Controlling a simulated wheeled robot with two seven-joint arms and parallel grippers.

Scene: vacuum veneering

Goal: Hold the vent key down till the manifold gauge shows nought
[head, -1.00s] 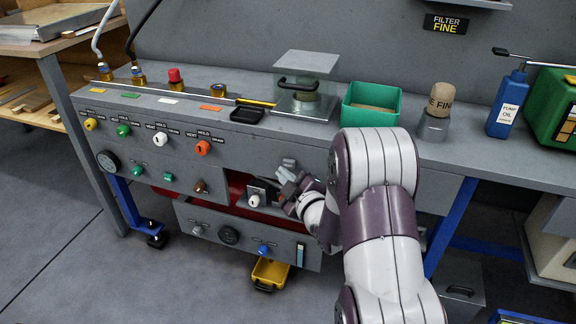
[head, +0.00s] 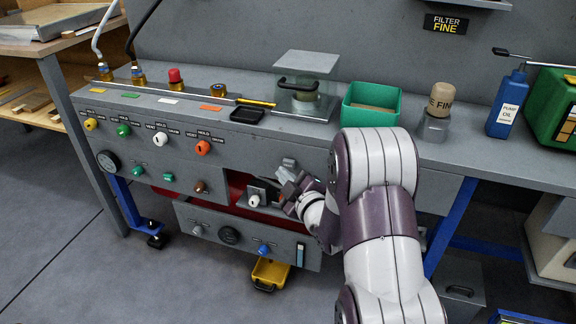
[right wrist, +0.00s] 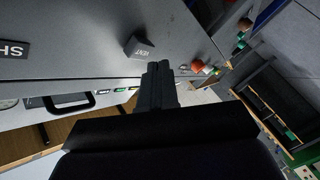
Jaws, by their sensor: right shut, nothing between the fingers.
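The vent key is a dark wedge-shaped block marked VENT (right wrist: 140,48) on a grey panel in the right wrist view. My right gripper (right wrist: 158,68) is shut and empty, its fingertips just right of and below the key in that view, seemingly apart from it. In the head view the right gripper (head: 277,183) is at the front of the bench, partly hidden by my own arm.
Coloured valve knobs, such as the orange one (head: 203,148), stick out from the bench front left of the gripper. A white knob (head: 254,200) is close to the fingers. A yellow tray (head: 270,272) is below. A green bin (head: 371,104) stands on the bench.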

